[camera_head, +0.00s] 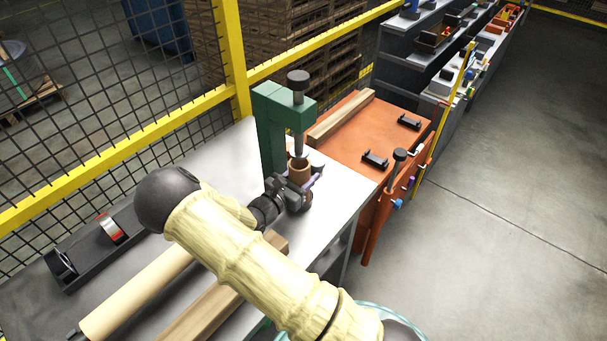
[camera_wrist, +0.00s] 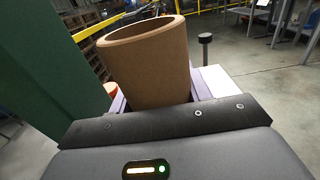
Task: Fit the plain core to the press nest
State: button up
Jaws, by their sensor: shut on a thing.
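The core, a plain brown open-topped tube (camera_head: 299,170), stands roughly upright under the screw of the green press (camera_head: 272,130). My gripper (camera_head: 300,187) is shut around it, with purple finger pads on both sides. In the wrist view the core (camera_wrist: 150,65) rises between the pads, its rim and hollow inside showing and no marking on its visible side. The press body (camera_wrist: 45,75) is close at the left there. The press nest is hidden by my gripper and the core, so I cannot tell whether the core touches it.
The grey bench (camera_head: 345,190) is bare to the right of the press. An orange bench (camera_head: 345,135) with a wooden strip (camera_head: 340,117) and black handles adjoins it. Wooden lengths (camera_head: 215,310) and a dark rail (camera_head: 100,240) lie at front left. A yellow-framed mesh fence (camera_head: 130,155) runs behind.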

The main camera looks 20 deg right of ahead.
aim_at(303, 153)
jog(key=shift+f+b, duration=0.45)
jog(key=shift+f, duration=0.35)
jog(key=o, duration=1.1)
jog(key=shift+r, duration=0.15)
notch_tip(303, 153, up, 10)
jog(key=shift+f+b, duration=0.1)
jog(key=shift+b, duration=0.45)
jog(key=shift+a+f, duration=0.1)
